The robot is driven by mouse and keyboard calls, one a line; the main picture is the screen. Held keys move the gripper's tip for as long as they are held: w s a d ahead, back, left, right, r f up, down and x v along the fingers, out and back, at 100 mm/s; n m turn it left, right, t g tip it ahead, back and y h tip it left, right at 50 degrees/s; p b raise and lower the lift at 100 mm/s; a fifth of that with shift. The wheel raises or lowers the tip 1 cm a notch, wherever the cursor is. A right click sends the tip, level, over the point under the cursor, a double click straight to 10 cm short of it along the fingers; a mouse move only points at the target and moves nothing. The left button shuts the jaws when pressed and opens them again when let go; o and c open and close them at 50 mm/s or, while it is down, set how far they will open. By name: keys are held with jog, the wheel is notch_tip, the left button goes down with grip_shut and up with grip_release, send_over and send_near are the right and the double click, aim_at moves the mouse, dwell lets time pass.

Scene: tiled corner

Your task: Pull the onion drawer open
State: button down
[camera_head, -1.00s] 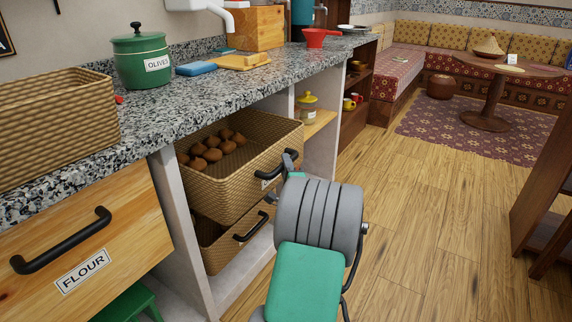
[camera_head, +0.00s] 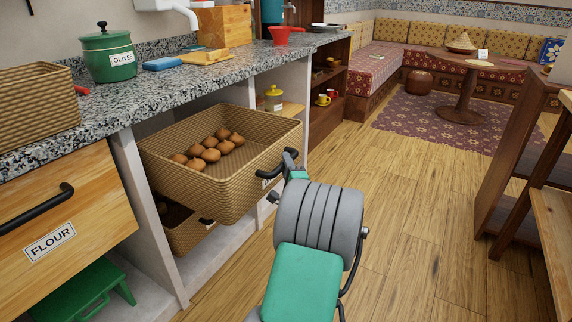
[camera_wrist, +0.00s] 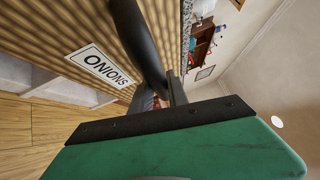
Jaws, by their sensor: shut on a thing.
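The onion drawer (camera_head: 215,187) is a woven basket drawer under the granite counter. It stands well out from the cabinet front, with several brown onions (camera_head: 211,154) inside. Its black handle (camera_head: 287,158) is on the front, beside a label mostly hidden in the head view. In the wrist view the ONIONS label (camera_wrist: 100,66) is clear, next to the black handle (camera_wrist: 138,45). My gripper (camera_head: 287,172) is at the handle and shut on it; in the wrist view the fingers (camera_wrist: 160,98) meet the handle's lower end.
A second basket drawer (camera_head: 188,234) sits below. The FLOUR drawer (camera_head: 60,225) and a green stool (camera_head: 85,295) are at the left. A wooden shelf unit (camera_head: 545,190) stands at the right. The wood floor (camera_head: 420,200) between is clear.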

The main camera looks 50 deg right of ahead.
jog(key=c, duration=1.3)
grip_release()
jog(key=v, duration=0.7)
jog(key=shift+s+a, duration=0.25)
